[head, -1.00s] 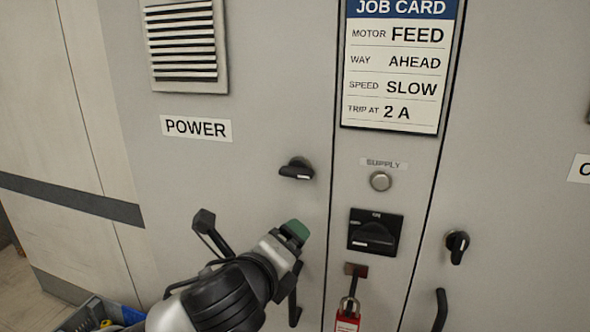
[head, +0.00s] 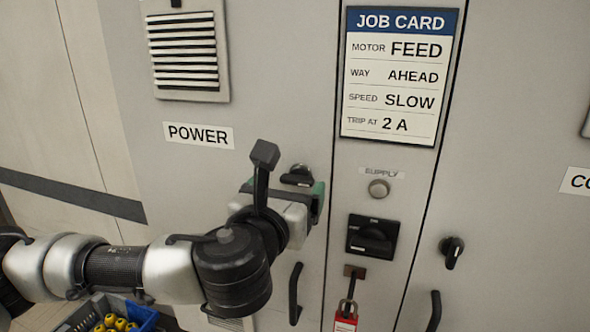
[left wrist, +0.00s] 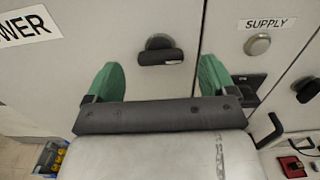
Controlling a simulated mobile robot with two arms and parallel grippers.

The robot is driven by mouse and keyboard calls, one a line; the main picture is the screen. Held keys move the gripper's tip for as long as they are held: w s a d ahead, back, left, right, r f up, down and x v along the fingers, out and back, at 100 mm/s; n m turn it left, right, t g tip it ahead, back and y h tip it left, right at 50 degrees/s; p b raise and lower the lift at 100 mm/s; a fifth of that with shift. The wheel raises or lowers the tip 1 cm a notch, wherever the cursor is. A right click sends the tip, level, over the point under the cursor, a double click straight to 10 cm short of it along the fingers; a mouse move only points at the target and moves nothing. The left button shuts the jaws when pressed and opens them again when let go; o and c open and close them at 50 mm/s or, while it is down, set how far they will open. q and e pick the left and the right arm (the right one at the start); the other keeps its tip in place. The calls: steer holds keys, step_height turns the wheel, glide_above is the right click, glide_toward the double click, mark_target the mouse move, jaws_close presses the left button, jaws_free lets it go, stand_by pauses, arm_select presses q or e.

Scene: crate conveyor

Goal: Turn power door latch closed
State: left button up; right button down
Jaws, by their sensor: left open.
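The power door latch (head: 297,177) is a small black turn handle on the grey power door, below and right of the POWER label (head: 198,134). Its handle lies about horizontal. In the left wrist view the latch (left wrist: 160,52) sits ahead of my fingers and between them in the picture. My left gripper (head: 316,199) has green fingertips and is at the latch, covering its lower part in the head view. In the left wrist view this gripper (left wrist: 160,82) is open and empty, with one finger on each side. Whether the fingers touch the door cannot be told. My right gripper is not in view.
A second latch (head: 452,251) is on the right door. A black door pull (head: 295,294) hangs below the left gripper. A blue crate (head: 142,317) stands low left.

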mark_target(295, 182)
arm_select(q)
steer(key=shift+p+x, duration=0.5)
steer(key=shift+x, duration=1.25)
steer(key=c, duration=0.9)
